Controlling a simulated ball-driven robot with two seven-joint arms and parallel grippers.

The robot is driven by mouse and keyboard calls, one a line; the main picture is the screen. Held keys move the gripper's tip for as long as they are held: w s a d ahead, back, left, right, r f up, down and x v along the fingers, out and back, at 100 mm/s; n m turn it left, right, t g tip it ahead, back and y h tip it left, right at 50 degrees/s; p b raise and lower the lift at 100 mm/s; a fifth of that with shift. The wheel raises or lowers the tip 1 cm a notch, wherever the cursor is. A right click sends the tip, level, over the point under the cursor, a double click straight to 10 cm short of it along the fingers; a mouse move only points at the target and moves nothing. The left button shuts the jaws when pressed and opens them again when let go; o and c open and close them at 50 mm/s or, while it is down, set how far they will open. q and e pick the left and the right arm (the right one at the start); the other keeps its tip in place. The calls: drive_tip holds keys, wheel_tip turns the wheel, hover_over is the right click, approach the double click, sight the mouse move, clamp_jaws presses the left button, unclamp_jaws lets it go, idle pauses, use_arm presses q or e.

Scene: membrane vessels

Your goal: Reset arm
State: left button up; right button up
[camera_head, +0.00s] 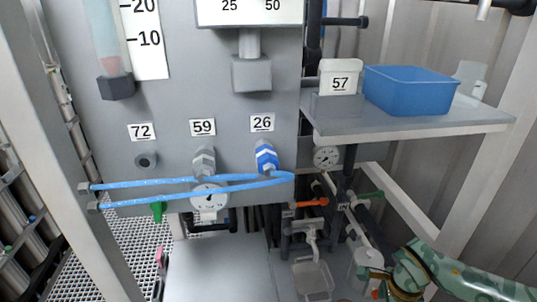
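My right arm (455,278), patterned green, comes in from the lower right corner. Its forward end, with brown-gold parts (402,284), is low at the right, below the shelf and beside the pipework. I cannot make out the fingertips of my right gripper, so whether it is open or shut does not show. My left arm and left gripper are not in view.
A grey panel (230,110) carries fittings labelled 72, 59 and 26; a blue hose (185,183) loops in front. Pipes and gauges (326,157) crowd below.

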drive_tip(key=w+a+f+m+y+b, duration=0.1)
drive_tip(key=a+f+m+y+b, duration=0.2)
drive_tip(key=a+f+m+y, duration=0.75)
drive_tip(key=w+a+f+m+t+b, duration=0.2)
drive_tip(key=w+f+m+t+b, duration=0.15)
drive_tip(key=f+m+t, duration=0.7)
drive_tip(key=s+d+f+m+g+h+b, duration=0.1)
drive_tip(key=s+d+f+m+h, duration=0.3)
drive_tip(key=s+f+m, duration=0.3)
drive_tip(key=s+d+f+m+g+h+b, duration=0.1)
drive_tip(key=s+d+f+m+h, duration=0.35)
drive_tip(key=f+m, duration=0.5)
use_arm(q)
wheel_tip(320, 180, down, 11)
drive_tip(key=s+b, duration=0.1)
drive_tip(key=b, duration=0.1)
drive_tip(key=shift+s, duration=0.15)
use_arm(e)
drive_tip(key=s+f+m+g+h, duration=0.1)
drive_tip(key=s+f+m+g, duration=0.2)
drive_tip(key=s, duration=1)
drive_tip(key=s+f+m+g+h, duration=0.1)
drive_tip(key=s+f+m+g, duration=0.3)
drive_tip(key=s, duration=0.9)
wheel_tip(320, 180, down, 3)
drive_tip(key=m, duration=0.3)
drive_tip(key=shift+a, duration=0.4)
drive_tip(key=shift+g, duration=0.25)
